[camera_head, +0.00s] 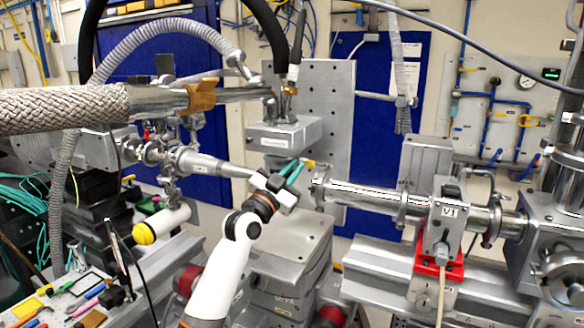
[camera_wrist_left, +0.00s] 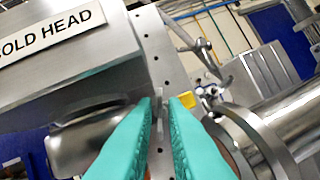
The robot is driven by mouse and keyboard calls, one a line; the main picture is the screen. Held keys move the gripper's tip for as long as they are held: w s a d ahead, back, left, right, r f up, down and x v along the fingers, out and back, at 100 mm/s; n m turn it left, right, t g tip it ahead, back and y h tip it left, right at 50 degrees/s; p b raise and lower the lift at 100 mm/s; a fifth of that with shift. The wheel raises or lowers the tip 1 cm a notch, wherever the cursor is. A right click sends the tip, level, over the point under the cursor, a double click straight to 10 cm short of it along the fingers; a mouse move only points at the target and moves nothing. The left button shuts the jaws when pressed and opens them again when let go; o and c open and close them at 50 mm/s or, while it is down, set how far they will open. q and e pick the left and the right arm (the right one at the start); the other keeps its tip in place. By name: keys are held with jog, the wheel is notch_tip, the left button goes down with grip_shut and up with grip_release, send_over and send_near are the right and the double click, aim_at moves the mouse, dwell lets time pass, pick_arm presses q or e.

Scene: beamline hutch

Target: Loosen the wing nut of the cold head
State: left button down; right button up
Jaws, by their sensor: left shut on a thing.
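The cold head (camera_head: 285,133) is a grey metal box in front of a perforated upright plate in the head view. Its label plate, with "OLD HEAD" readable, fills the upper left of the left wrist view (camera_wrist_left: 50,32). My left gripper (camera_head: 298,167) reaches up to the underside of the box. In the left wrist view its teal fingers (camera_wrist_left: 164,103) are shut on a small, thin grey metal piece, apparently the wing nut (camera_wrist_left: 159,104). The fingers hide most of it. My right gripper does not show.
A small yellow part (camera_wrist_left: 187,99) sits just beyond the right fingertip. A steel beam pipe (camera_head: 362,195) runs right to the valve marked V1 (camera_head: 446,217) on a red mount. A braided hose (camera_head: 60,109) crosses at left. A tool tray (camera_head: 75,297) lies at lower left.

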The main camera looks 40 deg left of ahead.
pick_arm(q)
jog(key=shift+d+n+y+p, duration=0.1)
jog(key=shift+n+y+p, duration=0.75)
jog(key=shift+n, duration=0.85)
jog(key=c, duration=1.6)
grip_release()
jog(key=shift+w, duration=0.1)
jog(key=shift+c, duration=0.2)
